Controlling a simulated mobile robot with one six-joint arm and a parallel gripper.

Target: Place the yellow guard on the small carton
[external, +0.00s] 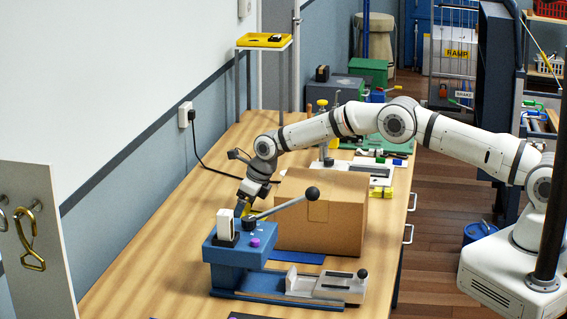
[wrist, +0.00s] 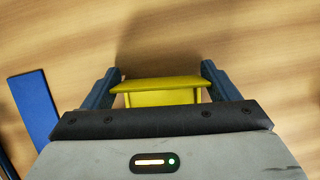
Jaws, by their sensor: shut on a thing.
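The yellow guard (wrist: 158,97) is between the two blue fingers of my gripper (wrist: 159,80) in the wrist view; the fingers are shut on its sides. In the external view my gripper (external: 243,204) is low over the bench, behind the blue lever fixture, with only a bit of yellow showing at its tip. I cannot tell whether the guard touches the bench. A brown carton (external: 318,232) stands closed on the bench, to the right of my gripper. It is the only carton that I see, and it is not in the wrist view.
A blue fixture (external: 236,256) with a black-knobbed lever (external: 290,203) stands in front of my gripper; the lever reaches across the carton's front. A blue flat piece (wrist: 33,108) lies at left in the wrist view. A yellow tray (external: 264,40) sits on a stand behind. Bare bench lies at left.

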